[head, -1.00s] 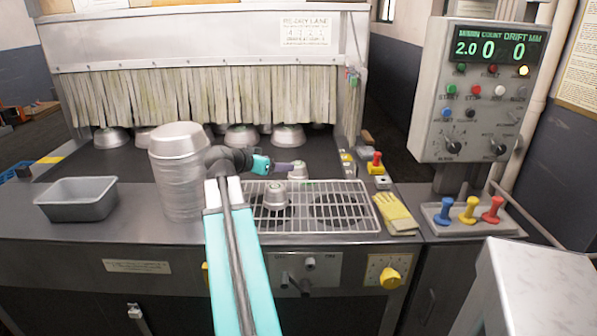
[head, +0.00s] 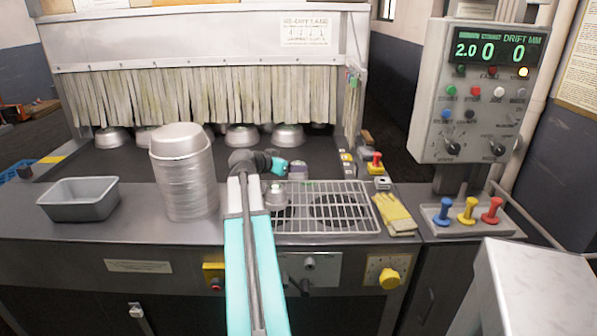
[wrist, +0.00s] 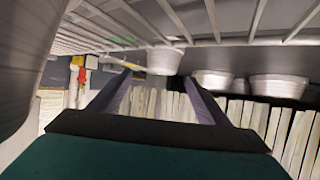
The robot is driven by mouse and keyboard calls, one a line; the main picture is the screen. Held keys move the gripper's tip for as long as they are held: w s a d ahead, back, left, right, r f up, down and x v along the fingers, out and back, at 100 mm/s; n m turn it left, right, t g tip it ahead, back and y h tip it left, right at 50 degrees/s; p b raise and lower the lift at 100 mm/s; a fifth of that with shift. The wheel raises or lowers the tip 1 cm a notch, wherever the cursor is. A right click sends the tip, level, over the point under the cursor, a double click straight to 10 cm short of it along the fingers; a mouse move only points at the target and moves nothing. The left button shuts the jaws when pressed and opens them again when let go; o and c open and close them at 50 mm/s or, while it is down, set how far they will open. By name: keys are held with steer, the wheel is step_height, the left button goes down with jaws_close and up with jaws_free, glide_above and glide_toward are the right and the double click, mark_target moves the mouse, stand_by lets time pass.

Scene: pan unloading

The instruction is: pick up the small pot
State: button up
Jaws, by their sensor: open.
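A small silver pot (wrist: 163,61) shows in the wrist view, which is upside down, ahead of and between the jaws of my gripper (wrist: 155,84). The jaws are open, with a gap in front of the pot; I see no contact. In the head view my gripper (head: 297,170) is near the back edge of the wire rack (head: 345,222), and the jaws largely hide what is behind them. Another small pot (head: 277,194) stands on the rack's left part, partly covered by my arm.
A tall stack of pans (head: 184,180) stands close on the left of my arm, and a grey loaf tin (head: 78,199) farther left. Several pans (head: 287,137) line the strip curtain (head: 200,95).

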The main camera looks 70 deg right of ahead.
steer(key=shift+d, duration=0.1)
steer(key=shift+p+x, duration=0.65)
steer(key=shift+x, duration=1.85)
steer(key=shift+f, duration=0.15)
steer(key=c, duration=1.1)
steer(key=shift+c, duration=0.2)
step_height(320, 180, up, 10)
steer(key=b, duration=0.1)
